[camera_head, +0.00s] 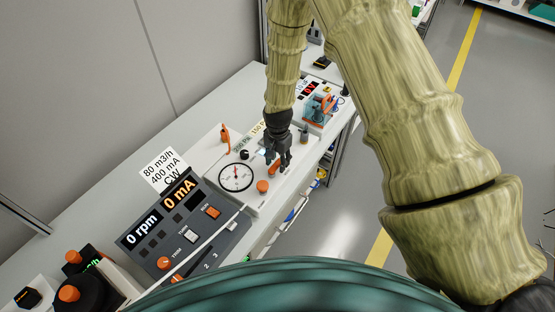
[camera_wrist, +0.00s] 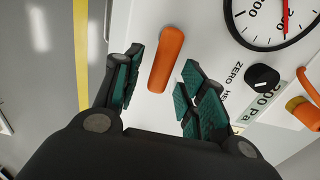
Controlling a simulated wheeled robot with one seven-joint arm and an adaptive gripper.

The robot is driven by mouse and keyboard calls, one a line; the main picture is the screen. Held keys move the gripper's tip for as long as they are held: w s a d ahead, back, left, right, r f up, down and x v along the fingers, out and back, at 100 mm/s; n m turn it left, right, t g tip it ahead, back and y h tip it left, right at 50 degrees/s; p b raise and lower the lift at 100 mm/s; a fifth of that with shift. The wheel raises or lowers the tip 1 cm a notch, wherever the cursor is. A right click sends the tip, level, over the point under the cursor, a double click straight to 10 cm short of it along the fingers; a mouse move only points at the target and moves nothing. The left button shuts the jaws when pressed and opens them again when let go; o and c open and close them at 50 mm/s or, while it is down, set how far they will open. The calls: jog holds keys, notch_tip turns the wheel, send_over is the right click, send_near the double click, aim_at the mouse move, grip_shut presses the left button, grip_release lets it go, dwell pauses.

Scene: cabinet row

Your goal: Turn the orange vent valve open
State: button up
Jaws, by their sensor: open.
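An orange bar-shaped handle (camera_wrist: 167,52) stands on the white gauge panel (camera_wrist: 205,30). It fits the vent valve, though I see no label naming it. My gripper (camera_wrist: 159,72) is open, with one teal-padded finger on each side of the handle in the wrist view. I see gaps between the pads and the handle; contact is not visible. In the head view my gripper (camera_head: 280,160) is over the panel, and the handle (camera_head: 273,168) shows partly beside the fingers. The handle's far side and its markings are hidden.
A round dial gauge (camera_head: 236,177) with a black ZERO knob (camera_wrist: 262,78) lies beside my gripper. An orange lever (camera_head: 225,137) and an orange knob (camera_head: 262,186) are on the same panel. A grey motor control box (camera_head: 187,222) stands nearer. The aisle floor (camera_head: 330,225) is clear.

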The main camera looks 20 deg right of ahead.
grip_shut()
jog(key=n+b, duration=0.2)
jog(key=n, duration=0.1)
jog(key=shift+w+a+f, duration=0.15)
jog(key=shift+w+a, duration=0.25)
jog(key=n, duration=0.1)
jog(key=n+b, duration=0.1)
jog(key=a+n, duration=0.1)
jog(key=n, duration=0.1)
jog(key=shift+w, duration=0.25)
jog(key=n, duration=0.1)
jog(key=a+n+b, duration=0.1)
jog(key=n, duration=0.1)
jog(key=n+b, duration=0.1)
jog(key=n, duration=0.1)
jog(key=shift+a, duration=0.4)
jog(key=n, duration=0.2)
jog(key=a+n, duration=0.1)
jog(key=n, duration=0.2)
jog(key=shift+s+a+n+b, duration=0.3)
jog(key=shift+s+n, duration=0.05)
jog(key=shift+n, duration=0.05)
